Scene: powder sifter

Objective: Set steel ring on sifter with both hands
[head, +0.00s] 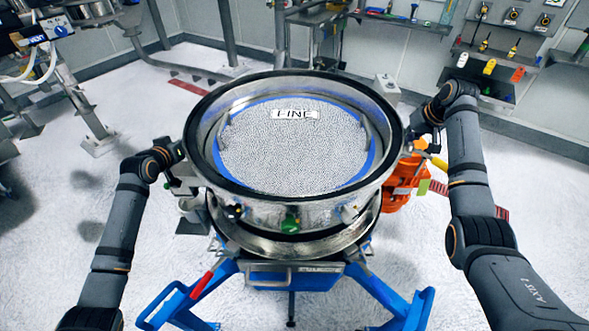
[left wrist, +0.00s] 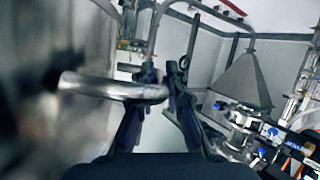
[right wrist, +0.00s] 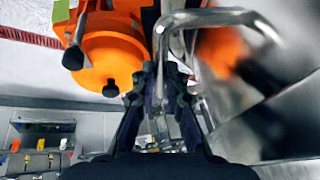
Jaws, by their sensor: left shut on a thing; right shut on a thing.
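The large steel ring (head: 197,130) with a black rim is in the middle of the head view, over the sifter (head: 290,243) with its lower flange. Inside the ring shows a screen labelled FINE (head: 290,150) with a blue edge. My left gripper (left wrist: 162,85) is shut on a steel handle bar (left wrist: 100,86) at the ring's left side. My right gripper (right wrist: 163,72) is shut on the steel handle (right wrist: 215,17) at the right side. In the head view both gripper tips are largely hidden. I cannot tell whether the ring touches the sifter.
The sifter stands on a blue stand (head: 385,293) with spread legs. An orange motor (head: 400,178) sits close to the ring's right side and also shows in the right wrist view (right wrist: 110,55). A tool shelf (head: 495,55) is on the back right wall. The white floor around is mostly free.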

